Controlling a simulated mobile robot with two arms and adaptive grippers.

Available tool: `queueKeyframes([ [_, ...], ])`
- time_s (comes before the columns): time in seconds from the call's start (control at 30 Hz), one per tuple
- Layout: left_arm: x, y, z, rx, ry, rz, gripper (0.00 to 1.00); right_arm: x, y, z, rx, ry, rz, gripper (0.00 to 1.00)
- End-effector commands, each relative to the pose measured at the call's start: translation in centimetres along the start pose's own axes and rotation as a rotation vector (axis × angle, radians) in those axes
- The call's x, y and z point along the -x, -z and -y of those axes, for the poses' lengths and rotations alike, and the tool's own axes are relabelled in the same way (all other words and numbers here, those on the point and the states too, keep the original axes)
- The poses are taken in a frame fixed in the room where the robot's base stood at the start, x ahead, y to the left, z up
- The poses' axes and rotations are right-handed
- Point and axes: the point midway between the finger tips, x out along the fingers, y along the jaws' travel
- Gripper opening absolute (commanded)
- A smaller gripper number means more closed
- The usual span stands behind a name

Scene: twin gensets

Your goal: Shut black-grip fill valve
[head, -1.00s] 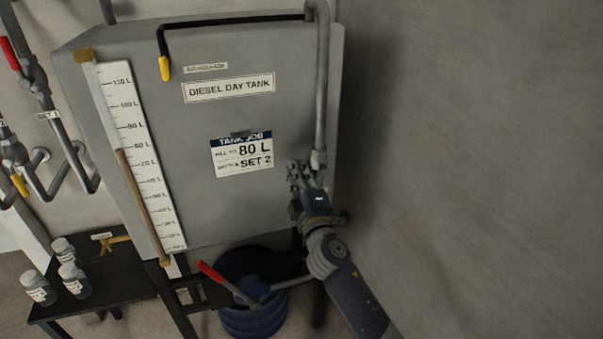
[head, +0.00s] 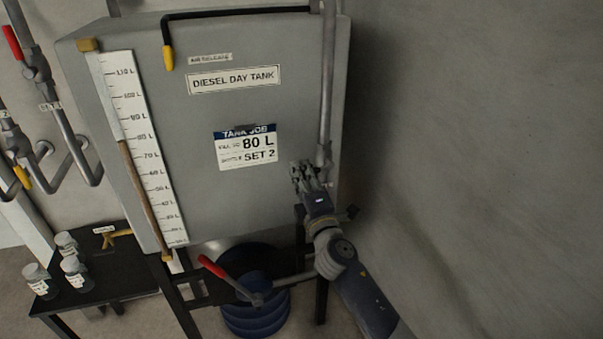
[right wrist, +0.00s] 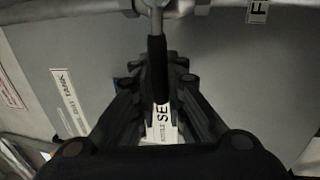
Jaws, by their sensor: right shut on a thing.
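The fill valve (head: 324,156) sits low on the vertical pipe at the tank's right edge. In the right wrist view its black grip (right wrist: 157,68) hangs from a metal stem below the pipe and lies between my fingers. My right gripper (head: 303,172) is shut on this grip, just left of the valve in the head view; the fingers hide the grip there. The grey diesel day tank (head: 200,180) has a sight gauge (head: 140,130) whose brown column tops out near the 80 L mark. A tank job card (head: 247,148) reads 80 L, SET 2. My left gripper is out of view.
A yellow-tipped air release handle (head: 167,56) is at the tank's top left. A red-grip lever (head: 213,267) sits below the tank by a blue drum (head: 255,318). Bottles (head: 75,270) stand on a black table at the left. A bare wall is at the right.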

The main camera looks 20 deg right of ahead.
Motion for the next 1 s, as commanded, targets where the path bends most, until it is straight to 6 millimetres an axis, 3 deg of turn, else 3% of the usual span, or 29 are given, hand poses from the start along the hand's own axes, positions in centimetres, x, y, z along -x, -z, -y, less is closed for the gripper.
queueKeyframes([
  [0.03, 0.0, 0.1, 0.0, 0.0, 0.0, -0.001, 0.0, 0.2, 0.1, 0.5, 0.004, 0.009, -0.002, 0.0],
  [0.07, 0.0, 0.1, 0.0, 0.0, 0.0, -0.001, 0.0, 0.2, 0.1, 0.5, 0.004, 0.009, -0.002, 0.16],
  [0.13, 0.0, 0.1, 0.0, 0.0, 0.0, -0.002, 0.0, 0.2, 0.1, 0.5, 0.004, 0.008, -0.002, 0.32],
  [0.57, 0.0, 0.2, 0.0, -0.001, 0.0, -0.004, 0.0, 0.5, 0.0, 0.2, 0.001, 0.003, -0.001, 0.32],
  [0.77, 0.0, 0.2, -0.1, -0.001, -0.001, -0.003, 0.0, 3.2, 0.1, 0.3, 0.001, 0.005, -0.001, 0.32],
  [1.0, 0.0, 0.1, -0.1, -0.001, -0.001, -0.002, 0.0, 7.7, 0.0, 0.3, 0.001, 0.007, -0.001, 0.32],
])
